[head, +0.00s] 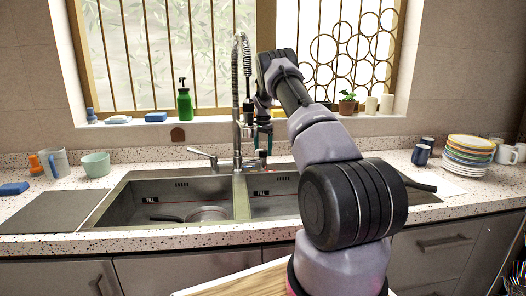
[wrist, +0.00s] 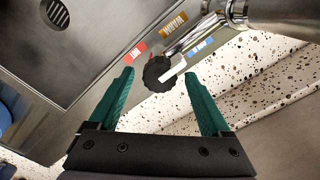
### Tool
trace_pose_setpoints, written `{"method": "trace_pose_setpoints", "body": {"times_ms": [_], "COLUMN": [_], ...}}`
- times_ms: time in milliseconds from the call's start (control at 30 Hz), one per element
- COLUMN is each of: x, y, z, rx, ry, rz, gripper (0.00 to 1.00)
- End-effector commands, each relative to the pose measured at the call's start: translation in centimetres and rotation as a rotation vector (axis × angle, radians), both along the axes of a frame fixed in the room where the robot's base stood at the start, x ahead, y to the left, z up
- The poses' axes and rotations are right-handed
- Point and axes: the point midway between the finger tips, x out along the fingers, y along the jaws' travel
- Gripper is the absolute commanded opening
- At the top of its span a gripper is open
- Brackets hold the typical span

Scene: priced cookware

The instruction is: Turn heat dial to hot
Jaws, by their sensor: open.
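The black heat dial (wrist: 155,70) shows in the wrist view. Around it are a red label (wrist: 138,51), an orange label (wrist: 173,25) and a blue label (wrist: 202,46). In the head view my gripper (head: 258,137) is by the faucet, above the back of the sink; the dial is not clear there.
The tall faucet (head: 237,110) stands close to my gripper, its metal base (wrist: 238,12) near the dial. The double sink (head: 150,200) lies in front. A plate stack (head: 470,150) and mugs stand right, a green bottle (head: 184,104) on the sill.

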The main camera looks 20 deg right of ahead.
Motion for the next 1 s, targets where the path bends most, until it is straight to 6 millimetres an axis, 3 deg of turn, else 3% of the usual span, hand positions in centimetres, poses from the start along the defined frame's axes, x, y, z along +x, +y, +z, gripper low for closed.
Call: {"method": "trace_pose_setpoints", "body": {"times_ms": [367,600,1000], "x": [0.01,0.02,0.02], "y": [0.02,0.03,0.05], "z": [-0.72,-0.69,-0.67], "rx": [0.0,0.0,0.001], "ry": [-0.001,-0.001,-0.001], "rz": [0.0,0.0,0.078], "gripper": [0.82,0.0,0.0]}}
